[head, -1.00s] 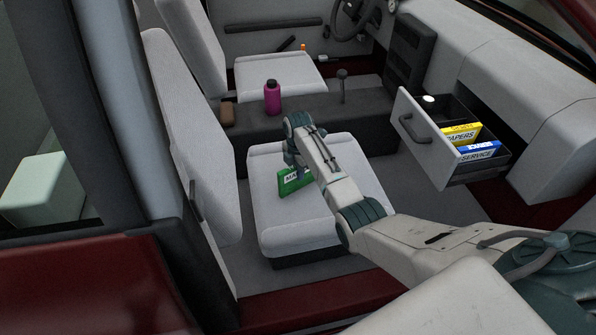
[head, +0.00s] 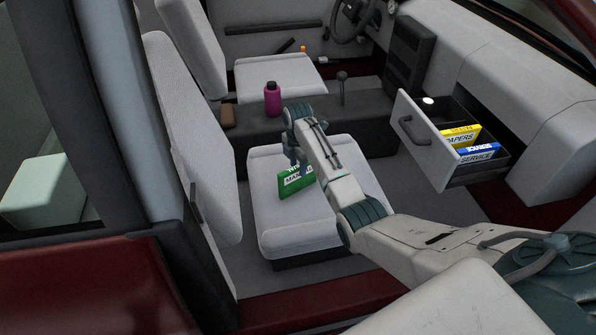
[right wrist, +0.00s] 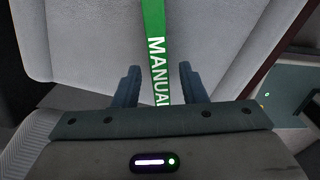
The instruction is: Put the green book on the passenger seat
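The green book (head: 297,184), marked MANUAL, is on its edge on the light grey passenger seat (head: 290,222), near the middle of the cushion. In the right wrist view its green edge (right wrist: 155,50) runs between my fingers. My right gripper (head: 301,164) is just above the book, fingers pointing down. In the right wrist view the gripper (right wrist: 160,85) is open, with a gap on each side of the book. My left gripper is not in view.
An open drawer (head: 428,148) at the right holds a yellow book (head: 461,136) and a blue book (head: 476,152). A magenta bottle (head: 272,100) and a brown object (head: 228,117) are on the dark console (head: 310,110). The seat backrest (head: 190,140) stands left of the cushion.

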